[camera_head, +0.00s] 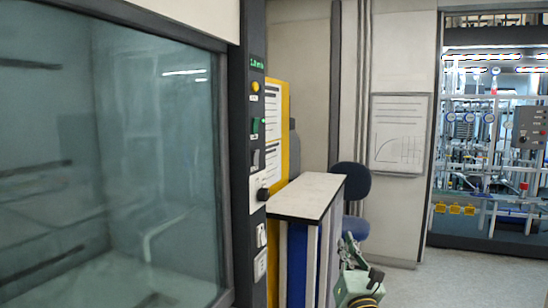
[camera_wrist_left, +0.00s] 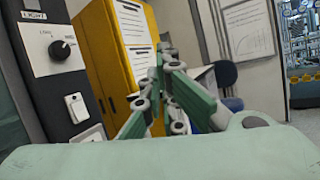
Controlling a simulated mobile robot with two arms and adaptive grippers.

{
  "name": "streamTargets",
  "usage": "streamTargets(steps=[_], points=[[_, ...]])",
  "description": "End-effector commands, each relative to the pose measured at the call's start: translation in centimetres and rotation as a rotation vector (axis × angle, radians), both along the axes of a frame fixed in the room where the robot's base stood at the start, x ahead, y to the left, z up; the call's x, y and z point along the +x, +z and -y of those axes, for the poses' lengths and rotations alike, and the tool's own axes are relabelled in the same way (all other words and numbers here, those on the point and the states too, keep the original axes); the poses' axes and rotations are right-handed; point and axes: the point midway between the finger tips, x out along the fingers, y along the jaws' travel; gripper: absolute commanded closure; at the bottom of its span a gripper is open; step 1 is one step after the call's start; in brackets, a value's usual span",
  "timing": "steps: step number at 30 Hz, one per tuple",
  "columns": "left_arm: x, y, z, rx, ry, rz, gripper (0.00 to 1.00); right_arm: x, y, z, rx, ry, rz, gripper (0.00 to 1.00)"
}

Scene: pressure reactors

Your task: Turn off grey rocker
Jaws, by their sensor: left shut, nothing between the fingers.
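The grey rocker (camera_head: 254,161) sits on the dark upright control panel beside the glass-fronted cabinet, in the head view. It is below a green rocker (camera_head: 255,128) and above a black knob (camera_head: 262,194). Its exact tilt is too small to tell. I cannot make it out in the left wrist view. My left gripper (camera_head: 347,243) is low and to the right of the panel, past the white-topped counter, well apart from the rocker. In the left wrist view its green-and-grey fingers (camera_wrist_left: 161,60) are shut and empty, pointing toward the yellow cabinet. My right gripper is not in view.
The white-topped counter (camera_head: 305,194) juts out between the panel and my left gripper. A yellow cabinet (camera_wrist_left: 112,50) with posted sheets stands behind. White switches (camera_wrist_left: 76,107) sit below the knob. A blue chair (camera_head: 352,180) is beyond. Floor at right is clear.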

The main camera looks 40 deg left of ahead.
Motion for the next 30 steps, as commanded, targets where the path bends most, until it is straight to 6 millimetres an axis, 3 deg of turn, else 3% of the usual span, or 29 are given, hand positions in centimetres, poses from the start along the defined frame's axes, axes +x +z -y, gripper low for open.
streamTargets(steps=[1, 3, 6, 9, 14, 23, 30], points=[[-1.3, 6.3, -1.9, -0.207, 0.006, 0.209, 1.00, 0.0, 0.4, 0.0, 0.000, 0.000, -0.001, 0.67], [-3.5, 12.3, -4.4, -0.498, -0.007, 0.486, 1.00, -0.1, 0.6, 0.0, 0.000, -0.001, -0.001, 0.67], [-6.1, 17.2, -6.4, -0.831, -0.045, 0.794, 1.00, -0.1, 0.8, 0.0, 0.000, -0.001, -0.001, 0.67], [-7.6, 19.7, -7.3, -1.045, -0.079, 0.985, 1.00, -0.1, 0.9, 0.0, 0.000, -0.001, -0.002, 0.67], [-8.4, 21.0, -7.6, -1.180, -0.105, 1.098, 1.00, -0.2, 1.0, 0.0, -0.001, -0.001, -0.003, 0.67], [-8.4, 21.0, -7.6, -1.180, -0.106, 1.099, 1.00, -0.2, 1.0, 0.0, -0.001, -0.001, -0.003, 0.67], [-7.7, 21.6, -8.1, -1.178, -0.109, 1.094, 1.00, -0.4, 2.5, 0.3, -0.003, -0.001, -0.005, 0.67]])
